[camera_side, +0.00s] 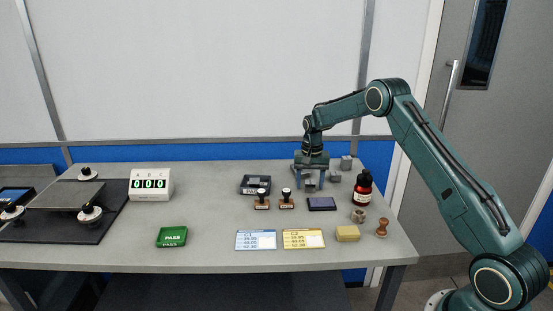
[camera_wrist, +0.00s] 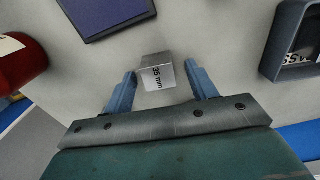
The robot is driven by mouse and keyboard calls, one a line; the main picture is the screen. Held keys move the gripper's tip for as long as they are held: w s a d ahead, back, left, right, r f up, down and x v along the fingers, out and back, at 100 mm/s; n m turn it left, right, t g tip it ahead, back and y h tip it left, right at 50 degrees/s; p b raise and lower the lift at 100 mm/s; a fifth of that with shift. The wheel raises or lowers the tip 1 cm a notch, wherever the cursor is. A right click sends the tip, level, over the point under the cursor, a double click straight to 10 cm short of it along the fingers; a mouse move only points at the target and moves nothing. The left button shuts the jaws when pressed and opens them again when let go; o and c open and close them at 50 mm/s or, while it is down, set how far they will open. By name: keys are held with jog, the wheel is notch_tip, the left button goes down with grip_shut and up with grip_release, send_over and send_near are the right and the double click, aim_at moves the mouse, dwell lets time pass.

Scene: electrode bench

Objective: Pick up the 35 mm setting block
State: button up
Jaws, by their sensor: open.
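The 35 mm setting block (camera_wrist: 157,72) is a small grey metal block with a white "35 mm" label, standing on the bench in the wrist view. My gripper (camera_wrist: 162,78) is open, with one blue finger on each side of the block and a visible gap to both. In the side view my gripper (camera_side: 310,187) points down over the back right of the bench. A small grey block (camera_side: 310,183) shows between its fingers there.
A red-and-black bottle (camera_side: 362,188), a dark blue pad (camera_side: 321,204), two stamps (camera_side: 286,199) and a dark tray (camera_side: 256,183) are close by.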

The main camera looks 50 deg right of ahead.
aim_at(310, 181)
jog(key=shift+f, duration=0.1)
dwell(0.4)
grip_shut()
jog(key=shift+r, duration=0.2)
notch_tip(310, 181, up, 20)
dwell(0.7)
jog(key=shift+f, duration=0.15)
